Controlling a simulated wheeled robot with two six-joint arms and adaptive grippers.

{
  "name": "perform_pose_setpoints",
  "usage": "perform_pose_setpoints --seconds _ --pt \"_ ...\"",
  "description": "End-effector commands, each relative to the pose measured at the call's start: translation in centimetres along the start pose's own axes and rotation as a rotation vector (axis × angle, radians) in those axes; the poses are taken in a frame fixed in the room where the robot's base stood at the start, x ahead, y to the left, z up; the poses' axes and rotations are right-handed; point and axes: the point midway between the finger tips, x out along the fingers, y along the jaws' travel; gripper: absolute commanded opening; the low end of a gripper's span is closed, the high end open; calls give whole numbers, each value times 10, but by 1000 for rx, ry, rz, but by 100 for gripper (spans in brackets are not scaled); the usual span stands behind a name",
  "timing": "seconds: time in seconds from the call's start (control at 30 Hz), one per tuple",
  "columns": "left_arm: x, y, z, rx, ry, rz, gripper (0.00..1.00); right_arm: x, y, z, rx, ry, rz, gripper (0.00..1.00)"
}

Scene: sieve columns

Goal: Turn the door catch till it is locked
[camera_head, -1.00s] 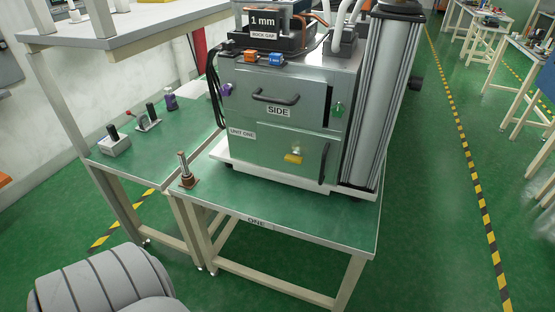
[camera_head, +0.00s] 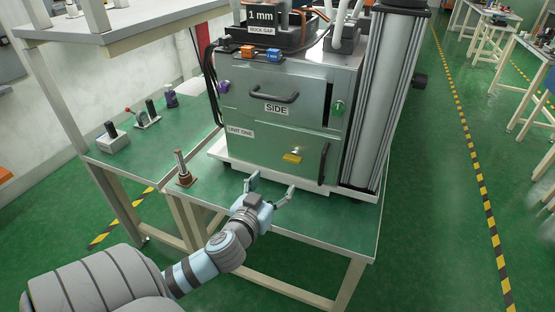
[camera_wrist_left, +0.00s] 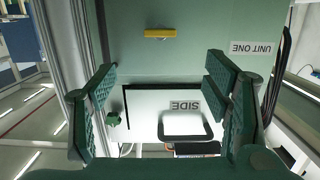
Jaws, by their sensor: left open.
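The grey-green cabinet (camera_head: 255,152) marked UNIT ONE stands on the bench. A yellow catch (camera_head: 292,158) sits level on its lower door, with a small pale fitting just above it. In the left wrist view, which shows the cabinet upside down, the yellow catch (camera_wrist_left: 160,34) is a short level bar. A green knob (camera_head: 338,107) is at the right of the SIDE panel, and a purple knob (camera_head: 224,88) is at its left. My left gripper (camera_head: 271,184) is open and empty, in front of and below the yellow catch, apart from it. My right gripper is out of view.
A dark vertical handle (camera_head: 324,163) is on the lower door's right side, and a dark bar handle (camera_head: 275,97) is on the SIDE panel. A brown-based metal post (camera_head: 184,172) stands on the bench (camera_head: 335,215) at left. A tall metal column (camera_head: 381,105) flanks the cabinet.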

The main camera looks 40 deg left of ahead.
Motion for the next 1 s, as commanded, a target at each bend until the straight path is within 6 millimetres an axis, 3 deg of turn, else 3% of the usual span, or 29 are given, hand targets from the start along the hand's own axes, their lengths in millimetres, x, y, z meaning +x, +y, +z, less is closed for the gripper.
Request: perform_pose_setpoints --seconds 0.5,0.67,0.9,1.0 --pt "121 0 2 -2 -3 0 70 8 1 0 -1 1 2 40" --pt "136 0 2 -1 -4 1 70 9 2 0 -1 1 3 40" --pt "137 0 2 0 -5 1 70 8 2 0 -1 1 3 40" --pt "137 0 2 0 -5 1 54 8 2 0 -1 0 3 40"
